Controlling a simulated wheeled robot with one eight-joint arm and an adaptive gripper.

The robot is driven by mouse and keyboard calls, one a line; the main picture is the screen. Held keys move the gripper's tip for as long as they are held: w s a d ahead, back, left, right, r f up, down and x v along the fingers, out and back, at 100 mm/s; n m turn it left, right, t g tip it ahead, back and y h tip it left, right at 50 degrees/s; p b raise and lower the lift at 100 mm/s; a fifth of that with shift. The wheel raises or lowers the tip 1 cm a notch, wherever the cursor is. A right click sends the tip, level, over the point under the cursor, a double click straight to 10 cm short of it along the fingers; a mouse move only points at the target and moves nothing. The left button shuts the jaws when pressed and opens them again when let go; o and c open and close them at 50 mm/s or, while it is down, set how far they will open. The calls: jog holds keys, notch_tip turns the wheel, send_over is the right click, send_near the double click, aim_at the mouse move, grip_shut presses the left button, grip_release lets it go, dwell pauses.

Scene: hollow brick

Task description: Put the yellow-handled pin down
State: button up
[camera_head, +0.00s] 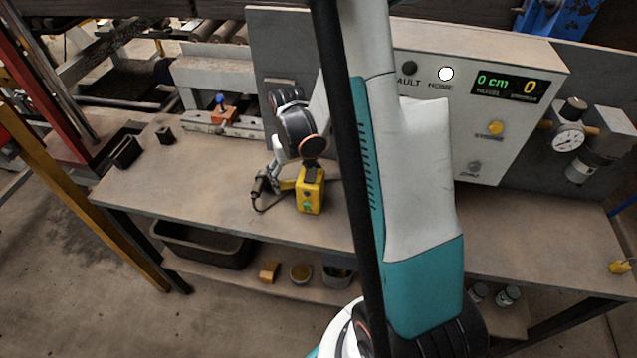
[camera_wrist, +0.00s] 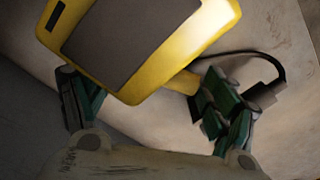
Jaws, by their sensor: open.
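My gripper (camera_head: 274,183) is low over the bench, at the left side of a yellow box (camera_head: 312,196). In the wrist view my gripper (camera_wrist: 148,95) has its green-padded fingers spread wide, with the yellow box (camera_wrist: 205,25) just beyond them. A short yellow stub (camera_wrist: 182,82) sticks out below the box and reaches the right finger; whether they touch is unclear. This stub may be the yellow-handled pin, but I cannot tell; no metal pin shaft shows. A black cable (camera_wrist: 268,58) loops behind the right finger to a dark connector.
The bench top (camera_head: 210,185) is clear left of the box. Two small dark blocks (camera_head: 126,152) lie at its left end. A control panel (camera_head: 480,105) and a gauge (camera_head: 568,138) stand behind. A small yellow item (camera_head: 620,267) lies at the right edge. A black bin (camera_head: 205,245) sits below.

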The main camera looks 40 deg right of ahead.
jog(key=c, duration=1.1)
jog(key=shift+r, duration=0.15)
